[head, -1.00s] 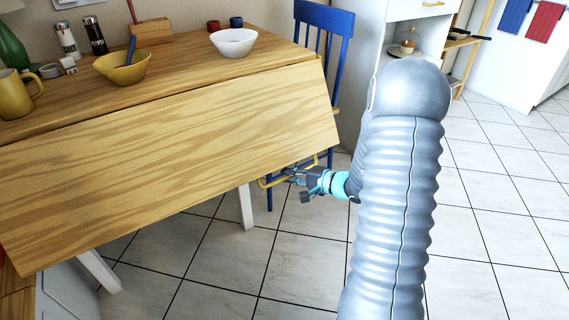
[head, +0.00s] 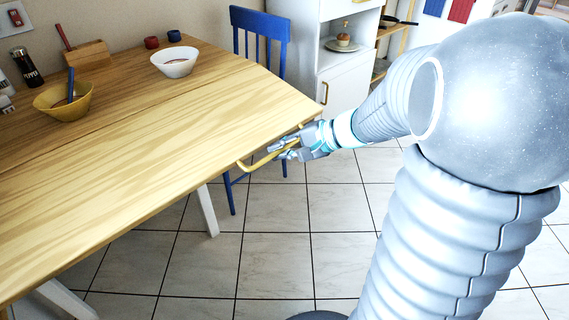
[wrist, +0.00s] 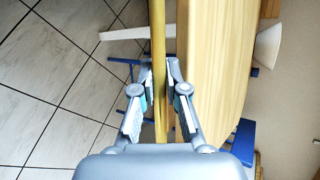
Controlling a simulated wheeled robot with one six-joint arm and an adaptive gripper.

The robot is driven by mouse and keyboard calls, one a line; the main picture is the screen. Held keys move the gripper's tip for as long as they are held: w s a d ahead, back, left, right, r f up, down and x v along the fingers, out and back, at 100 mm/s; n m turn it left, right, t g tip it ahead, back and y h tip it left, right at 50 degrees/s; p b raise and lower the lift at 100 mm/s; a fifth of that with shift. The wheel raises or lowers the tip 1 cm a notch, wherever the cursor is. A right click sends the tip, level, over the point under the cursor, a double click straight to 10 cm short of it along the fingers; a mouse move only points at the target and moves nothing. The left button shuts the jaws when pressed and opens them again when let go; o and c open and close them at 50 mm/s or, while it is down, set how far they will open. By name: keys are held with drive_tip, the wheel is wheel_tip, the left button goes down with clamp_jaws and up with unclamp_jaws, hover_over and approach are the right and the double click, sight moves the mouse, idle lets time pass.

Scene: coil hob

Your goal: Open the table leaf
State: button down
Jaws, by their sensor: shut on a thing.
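The table leaf (head: 150,165) is a light wooden panel along the near side of the table. It is raised and looks about level with the tabletop (head: 130,95). A yellow bar handle (head: 258,162) runs along the leaf's edge. My gripper (head: 287,148) is at the leaf's right end, shut on this handle. In the wrist view the handle (wrist: 158,60) passes between my two fingers (wrist: 157,88), with the leaf (wrist: 210,70) just to the right. The fingers hide part of the handle.
A white bowl (head: 174,62) and a yellow bowl (head: 64,98) stand on the tabletop. A blue chair (head: 262,45) is at the table's far end, with a white cabinet (head: 335,70) behind it. The tiled floor (head: 275,245) in front is clear.

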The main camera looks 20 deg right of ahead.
drive_tip(key=r, duration=0.4)
drive_tip(key=shift+s, duration=0.2)
drive_tip(key=shift+w+r, duration=0.1)
drive_tip(key=shift+r, duration=0.8)
drive_tip(key=shift+r, duration=0.1)
drive_tip(key=c, duration=1.5)
unclamp_jaws()
drive_tip(key=shift+d, duration=0.1)
drive_tip(key=v, duration=1.1)
drive_tip(key=shift+d+r, duration=0.25)
